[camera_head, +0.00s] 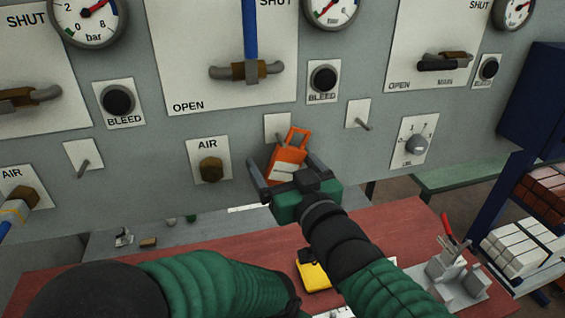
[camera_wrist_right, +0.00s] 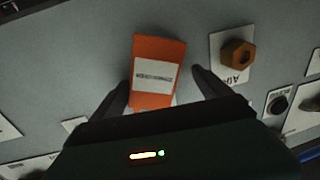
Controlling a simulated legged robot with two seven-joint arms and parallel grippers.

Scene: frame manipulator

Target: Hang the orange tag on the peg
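The orange tag (camera_head: 286,156) has a loop at its top and a white label. It is upright, slightly tilted, in front of a small white plate (camera_head: 274,122) on the grey panel. In the right wrist view, the tag (camera_wrist_right: 157,72) sits between the spread fingers (camera_wrist_right: 160,88), with gaps on both sides. My left gripper is out of view.
Other pegs stick out of the panel at left (camera_head: 84,164) and right (camera_head: 363,125). A brass AIR fitting (camera_head: 210,169) is left of the tag; a rotary knob (camera_head: 416,144) is to the right. Below is a red-topped bench (camera_head: 400,225) with a yellow item (camera_head: 314,275).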

